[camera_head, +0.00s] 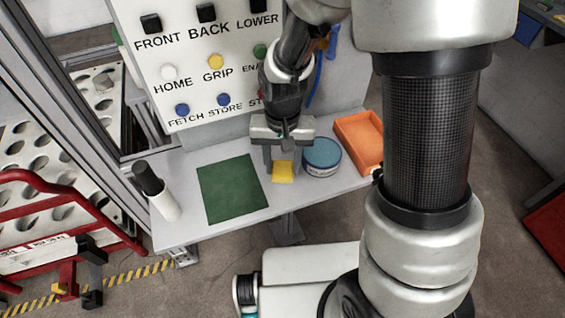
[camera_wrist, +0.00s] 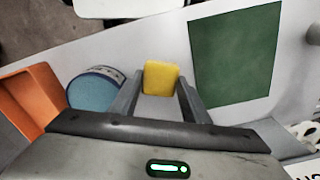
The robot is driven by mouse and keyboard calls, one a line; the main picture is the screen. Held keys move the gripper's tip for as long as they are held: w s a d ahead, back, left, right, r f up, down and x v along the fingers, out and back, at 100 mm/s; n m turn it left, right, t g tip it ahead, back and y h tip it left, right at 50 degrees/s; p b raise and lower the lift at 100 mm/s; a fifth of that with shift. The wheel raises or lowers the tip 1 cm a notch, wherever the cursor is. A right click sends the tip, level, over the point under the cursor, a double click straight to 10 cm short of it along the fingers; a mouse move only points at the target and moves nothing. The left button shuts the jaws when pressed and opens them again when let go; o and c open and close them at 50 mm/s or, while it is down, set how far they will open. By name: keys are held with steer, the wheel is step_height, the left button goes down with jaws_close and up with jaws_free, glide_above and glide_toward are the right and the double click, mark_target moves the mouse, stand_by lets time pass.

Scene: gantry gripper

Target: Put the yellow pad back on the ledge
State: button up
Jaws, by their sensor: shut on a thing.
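The yellow pad (camera_head: 282,172) is a small block between the two fingers of my gripper (camera_head: 280,160), which is shut on it. The wrist view shows the pad (camera_wrist: 161,77) at the fingertips, with one finger of my gripper (camera_wrist: 160,88) on either side. The ledge (camera_head: 180,228) is a pale grey shelf below the button panel. The pad is over the ledge, between the green mat and the blue round tin. I cannot tell whether the pad touches the ledge.
The green mat (camera_head: 232,188) lies left of my gripper. The blue tin (camera_head: 322,155) stands close on the right, with an orange tray (camera_head: 360,140) beyond it. The button panel (camera_head: 190,90) rises behind.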

mark_target(283, 167)
steer(key=shift+f, duration=0.15)
steer(key=o, duration=1)
step_height(283, 167, up, 12)
steer(key=p, duration=0.2)
steer(key=s+d+r+t, duration=0.2)
steer(key=s+d+r, duration=0.1)
steer(key=r, duration=0.2)
steer(key=s+d+r+t, duration=0.1)
steer(key=s+d+r, duration=0.3)
steer(key=r, duration=0.1)
steer(key=s+d+r+n+t, duration=0.1)
steer(key=s+d+r+t, duration=0.1)
steer(key=r, duration=0.3)
steer(key=shift+s+d+t, duration=0.3)
steer(key=shift+s+d, duration=0.35)
steer(key=shift+d, duration=0.2)
